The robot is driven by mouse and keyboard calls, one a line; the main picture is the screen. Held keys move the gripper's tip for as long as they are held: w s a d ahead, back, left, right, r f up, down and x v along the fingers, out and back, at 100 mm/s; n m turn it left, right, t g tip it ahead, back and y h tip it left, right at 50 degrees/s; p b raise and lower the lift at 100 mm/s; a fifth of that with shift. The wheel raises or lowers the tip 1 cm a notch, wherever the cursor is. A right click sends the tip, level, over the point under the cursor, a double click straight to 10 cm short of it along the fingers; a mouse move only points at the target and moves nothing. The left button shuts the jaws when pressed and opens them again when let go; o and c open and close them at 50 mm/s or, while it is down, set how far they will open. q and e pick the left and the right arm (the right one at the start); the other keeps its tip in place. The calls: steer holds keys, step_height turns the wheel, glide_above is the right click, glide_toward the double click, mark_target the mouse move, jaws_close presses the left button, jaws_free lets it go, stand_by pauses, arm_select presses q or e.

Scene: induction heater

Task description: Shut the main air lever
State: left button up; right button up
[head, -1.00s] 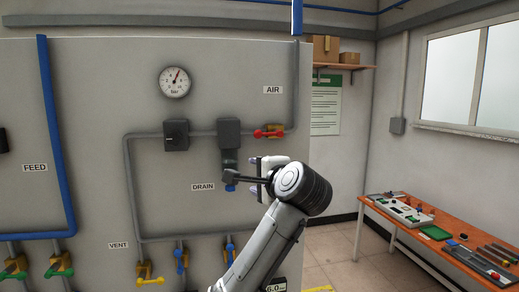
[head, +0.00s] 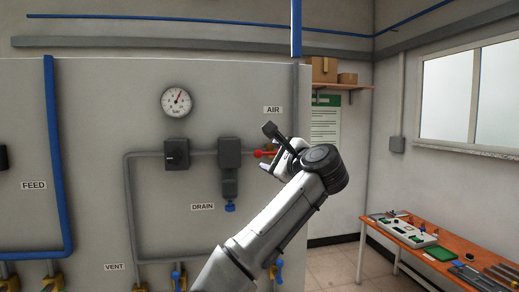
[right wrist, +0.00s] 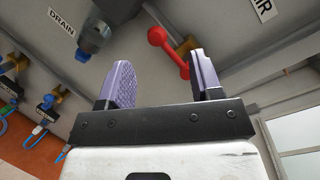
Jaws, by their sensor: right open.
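The main air lever is a red handle with rounded ends (head: 262,153) on the grey pipe below the AIR label (head: 273,110). It lies roughly along the pipe, its right part hidden by my right gripper (head: 272,158). In the right wrist view the red lever (right wrist: 166,48) shows beyond and between the two purple-padded fingers, close to the right finger. My right gripper (right wrist: 160,66) is open with nothing between its pads. I cannot tell whether a finger touches the lever. My left gripper is not in view.
A dark grey block (head: 229,153) with the DRAIN outlet (head: 230,205) below it sits left of the lever. A pressure gauge (head: 176,102) is above left. An orange workbench (head: 430,245) stands at the right. The wall above the AIR label is clear.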

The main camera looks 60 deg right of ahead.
mark_target(262, 153)
steer(key=p+x, duration=0.1)
steer(key=x, duration=0.5)
steer(key=shift+p, duration=0.4)
steer(key=shift+w+d, duration=0.15)
steer(key=shift+w, duration=0.25)
steer(key=c, duration=0.7)
jaws_close()
